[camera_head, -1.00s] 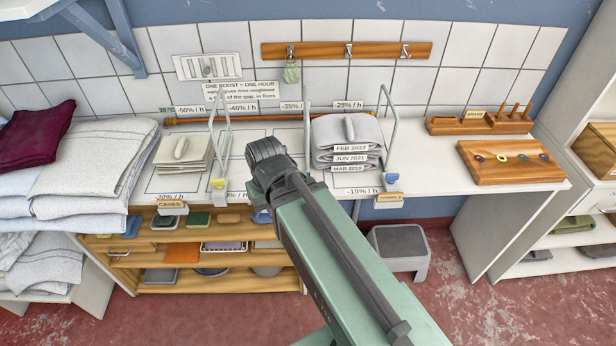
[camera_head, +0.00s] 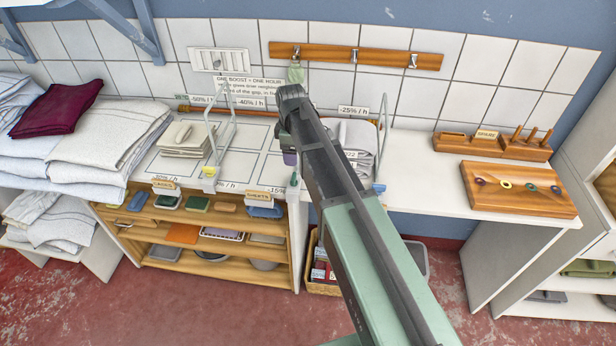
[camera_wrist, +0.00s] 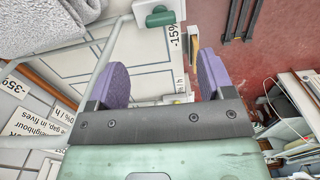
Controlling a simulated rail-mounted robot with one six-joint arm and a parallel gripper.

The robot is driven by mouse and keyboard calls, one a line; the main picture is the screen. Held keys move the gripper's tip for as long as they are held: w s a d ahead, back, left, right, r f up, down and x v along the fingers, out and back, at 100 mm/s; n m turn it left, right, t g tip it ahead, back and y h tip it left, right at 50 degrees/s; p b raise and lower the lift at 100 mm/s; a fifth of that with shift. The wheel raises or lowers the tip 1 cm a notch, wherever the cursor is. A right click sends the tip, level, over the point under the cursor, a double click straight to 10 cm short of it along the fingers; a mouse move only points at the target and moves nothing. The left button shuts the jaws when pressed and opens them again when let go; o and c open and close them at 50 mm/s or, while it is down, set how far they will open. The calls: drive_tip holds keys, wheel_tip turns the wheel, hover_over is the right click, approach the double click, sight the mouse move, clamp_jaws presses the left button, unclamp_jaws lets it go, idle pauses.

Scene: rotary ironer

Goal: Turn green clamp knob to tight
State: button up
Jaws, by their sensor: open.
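In the wrist view the green clamp knob (camera_wrist: 160,16) sits at the top edge, on a pale clamp near the -15% label. My gripper (camera_wrist: 162,64) is open, with its two purple fingers wide apart and nothing held between them. The knob lies beyond the fingertips in the picture, not touched by either finger. Part of a purple finger of my gripper (camera_head: 290,158) shows there beside the arm.
A yellow-knobbed clamp (camera_head: 209,171) and a blue-knobbed clamp (camera_head: 380,188) stand at the shelf's front edge with wire frames. A folded stack (camera_head: 186,139) lies left, and a grey stack (camera_head: 358,137) is partly behind my arm. A wooden peg board (camera_head: 518,188) lies right.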

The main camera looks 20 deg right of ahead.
sight(294, 176)
wheel_tip(294, 176, down, 11)
drive_tip(key=b, duration=1.1)
drive_tip(key=shift+a, duration=0.1)
drive_tip(key=shift+r, duration=0.1)
drive_tip(key=c, duration=0.9)
